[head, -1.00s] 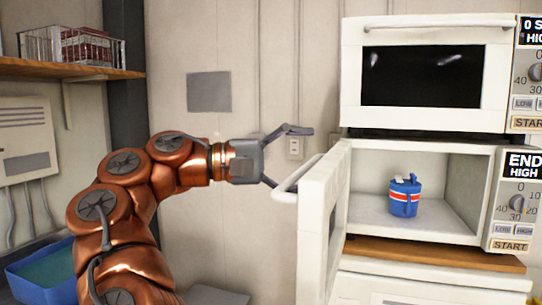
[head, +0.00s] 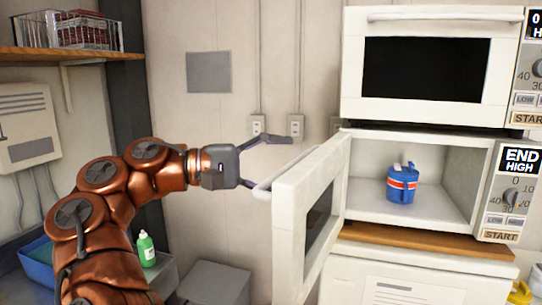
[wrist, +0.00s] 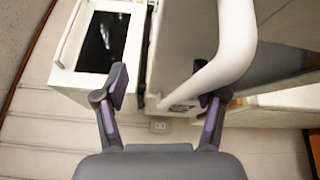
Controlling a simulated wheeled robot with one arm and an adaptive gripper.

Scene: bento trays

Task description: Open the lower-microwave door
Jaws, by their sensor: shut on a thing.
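The lower microwave's door (head: 288,235) stands wide open, swung out toward the left of its cavity (head: 430,180). Its white bar handle (head: 300,165) runs along the outer face, and in the wrist view the handle (wrist: 237,50) curves down to the right finger. My gripper (head: 274,163) is at the handle, left of the door. It is shut on the handle with its fingers still wide apart; the lower finger lies against the bar. In the wrist view my gripper (wrist: 164,85) shows both fingers. The exact contact is partly hidden.
The upper microwave (head: 430,118) is closed above. A green bottle (head: 146,250) and a blue bin (head: 38,262) are at lower left. A grey box (head: 215,283) stands below the gripper.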

